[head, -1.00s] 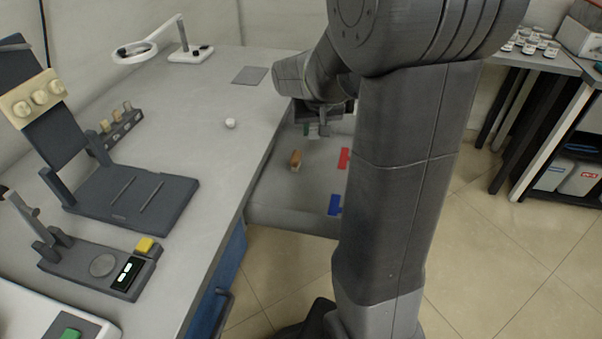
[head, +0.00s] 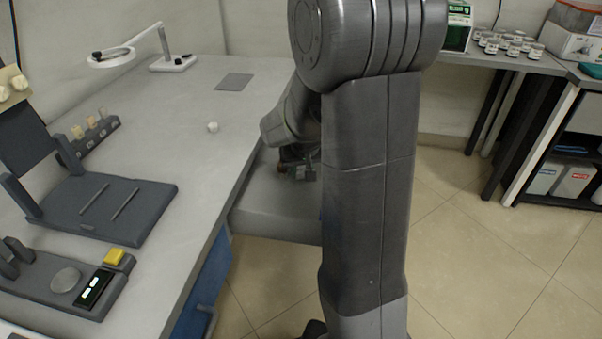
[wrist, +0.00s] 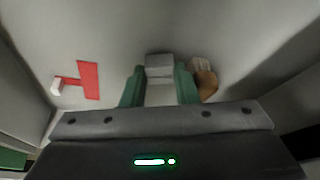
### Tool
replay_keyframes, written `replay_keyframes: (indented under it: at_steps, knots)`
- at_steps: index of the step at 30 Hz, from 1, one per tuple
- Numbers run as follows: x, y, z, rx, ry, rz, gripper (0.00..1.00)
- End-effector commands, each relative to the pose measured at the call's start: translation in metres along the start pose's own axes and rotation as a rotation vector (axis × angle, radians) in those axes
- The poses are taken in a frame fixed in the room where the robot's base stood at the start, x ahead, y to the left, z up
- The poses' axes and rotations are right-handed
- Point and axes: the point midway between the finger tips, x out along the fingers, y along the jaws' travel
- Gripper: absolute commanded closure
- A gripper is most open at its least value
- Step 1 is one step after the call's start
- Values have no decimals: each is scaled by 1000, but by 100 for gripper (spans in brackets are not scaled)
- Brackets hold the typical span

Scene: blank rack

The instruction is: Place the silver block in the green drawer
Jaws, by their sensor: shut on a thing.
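My gripper (wrist: 160,90) is shut on the silver block (wrist: 160,66), which shows between its green fingers in the wrist view. In the head view my gripper (head: 300,174) is low in the open drawer (head: 272,220), and the block cannot be made out there. The drawer's floor lies close below the gripper in the wrist view; whether the block touches it I cannot tell. A green patch (wrist: 12,158) shows at the lower left of the wrist view. The drawer's front is mostly hidden behind my arm in the head view.
A brown-orange block (wrist: 205,80) lies in the drawer just right of my fingers. A red piece (wrist: 88,80) with a white bit (wrist: 57,86) is to the left, with clear floor between. The grey worktop (head: 195,130) borders the drawer.

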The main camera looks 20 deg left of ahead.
Motion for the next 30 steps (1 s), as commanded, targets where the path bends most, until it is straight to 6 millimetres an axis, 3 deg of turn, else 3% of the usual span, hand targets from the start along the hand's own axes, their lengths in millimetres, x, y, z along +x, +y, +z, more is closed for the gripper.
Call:
replay_keyframes:
  at_steps: [12,13,15,25,30]
  knots:
    - [10,0,4,-1,2,0,100]
    - [10,0,4,-1,2,0,71]
    - [9,0,3,-1,2,0,64]
    - [5,0,2,-1,2,0,64]
    - [-21,0,0,-1,6,-1,64]
